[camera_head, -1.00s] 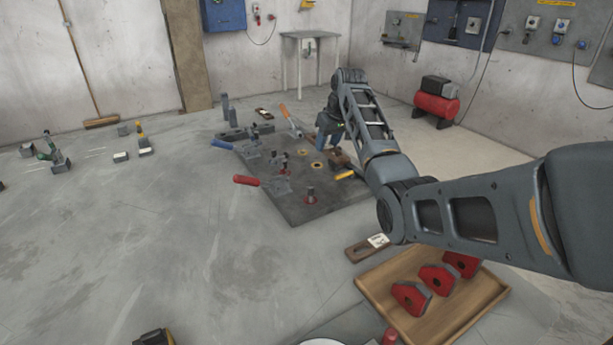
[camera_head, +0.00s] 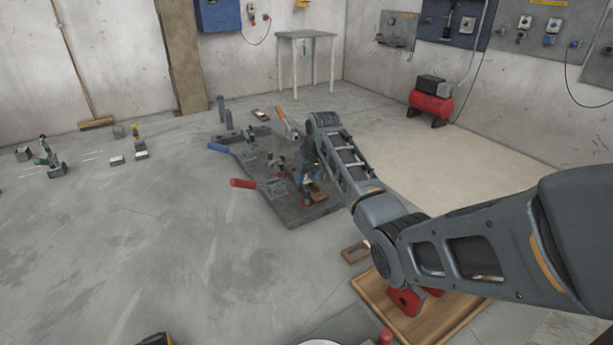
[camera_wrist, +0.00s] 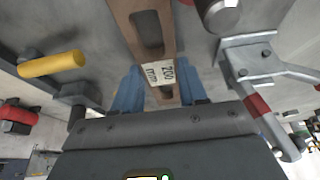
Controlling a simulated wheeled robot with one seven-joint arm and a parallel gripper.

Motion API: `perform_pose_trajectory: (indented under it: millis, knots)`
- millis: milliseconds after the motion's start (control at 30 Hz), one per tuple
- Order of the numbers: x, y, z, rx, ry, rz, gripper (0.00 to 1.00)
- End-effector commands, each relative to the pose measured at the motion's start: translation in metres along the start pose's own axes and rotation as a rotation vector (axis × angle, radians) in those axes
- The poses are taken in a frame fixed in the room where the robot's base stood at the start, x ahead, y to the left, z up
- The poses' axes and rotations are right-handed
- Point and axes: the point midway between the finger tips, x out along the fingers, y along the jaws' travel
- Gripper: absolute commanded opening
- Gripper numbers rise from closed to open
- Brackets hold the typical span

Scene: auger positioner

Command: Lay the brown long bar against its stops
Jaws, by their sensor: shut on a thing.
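The brown long bar (camera_wrist: 155,57) shows in the wrist view with a long slot and a white "200 mm" label. The blue fingers of my gripper (camera_wrist: 160,90) are shut on it, one on each side of the labelled end. In the head view my gripper (camera_head: 305,178) is low over the dark fixture plate (camera_head: 300,218), and a brown piece of the bar (camera_head: 319,194) shows beside it. My arm hides the plate's right part. I cannot tell which parts are the bar's stops, or whether the bar touches the plate.
Toggle clamps with red (camera_head: 243,183), blue (camera_head: 218,148) and orange (camera_head: 284,113) handles surround the work area. The wrist view shows a yellow handle (camera_wrist: 50,64) and a grey clamp arm (camera_wrist: 250,55) close by. A wooden tray (camera_head: 430,325) with red blocks stands in front.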

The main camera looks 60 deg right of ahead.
Motion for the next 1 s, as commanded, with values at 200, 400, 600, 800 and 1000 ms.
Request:
perform_pose_trajectory:
  millis: [200,400,600,800,1000]
  knots:
    - [-0.001,0.000,-0.002,-0.001,0.004,0.001,0.00]
    - [0.003,0.000,0.001,0.000,-0.001,0.000,0.49]
    - [0.003,0.000,0.001,0.000,0.000,0.000,0.68]
    - [0.002,0.000,0.001,0.000,0.000,0.000,0.68]
    - [-0.010,0.000,-0.001,-0.001,0.001,0.000,0.68]
